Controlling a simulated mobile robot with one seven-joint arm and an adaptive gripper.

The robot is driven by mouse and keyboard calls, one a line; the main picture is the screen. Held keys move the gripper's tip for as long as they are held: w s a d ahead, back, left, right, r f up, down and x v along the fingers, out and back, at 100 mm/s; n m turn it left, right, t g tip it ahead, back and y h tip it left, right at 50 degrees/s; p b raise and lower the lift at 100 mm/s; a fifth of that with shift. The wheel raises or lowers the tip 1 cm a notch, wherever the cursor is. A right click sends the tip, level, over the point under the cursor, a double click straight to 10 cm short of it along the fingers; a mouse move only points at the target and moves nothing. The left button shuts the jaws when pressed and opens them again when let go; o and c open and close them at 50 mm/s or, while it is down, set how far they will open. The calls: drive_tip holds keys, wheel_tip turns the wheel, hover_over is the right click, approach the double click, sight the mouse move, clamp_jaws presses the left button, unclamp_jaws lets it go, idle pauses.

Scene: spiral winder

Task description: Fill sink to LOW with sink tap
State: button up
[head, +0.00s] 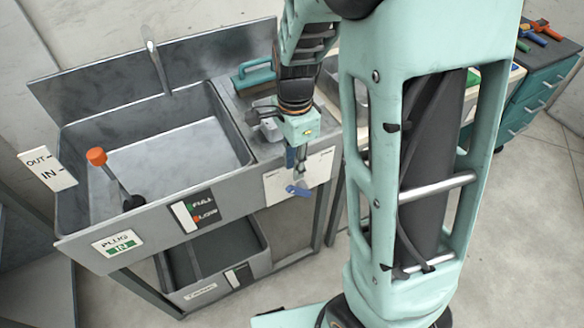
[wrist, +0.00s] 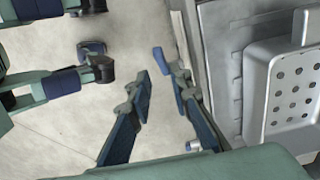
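The grey sink (head: 228,165) stands on the left in the head view, with its spout (head: 157,66) over the back edge. No clear water surface shows in the basin. A gauge (head: 195,211) marked FULL in green and LOW in red is on its front. A blue handle (head: 298,189), apparently the sink tap, sticks out at the white front plate (head: 278,186). In the wrist view a blue piece (wrist: 159,61), likely that handle, lies ahead of the fingertips, nearer the right one. My gripper (wrist: 164,84) is open, pointing down beside the sink front; contact cannot be told.
An orange-knobbed lever (head: 97,157) rises at the basin's left, near the IN/OUT sign (head: 46,168) and PLUG plate (head: 117,243). A grey bin (head: 218,260) sits below. A perforated tray (wrist: 291,95) is at right.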

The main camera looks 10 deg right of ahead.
sight(294, 187)
wheel_tip(294, 187, down, 9)
drive_tip(key=shift+a+f+b, duration=0.1)
drive_tip(key=shift+f+b, duration=0.1)
drive_tip(key=shift+b, duration=0.8)
clamp_jaws()
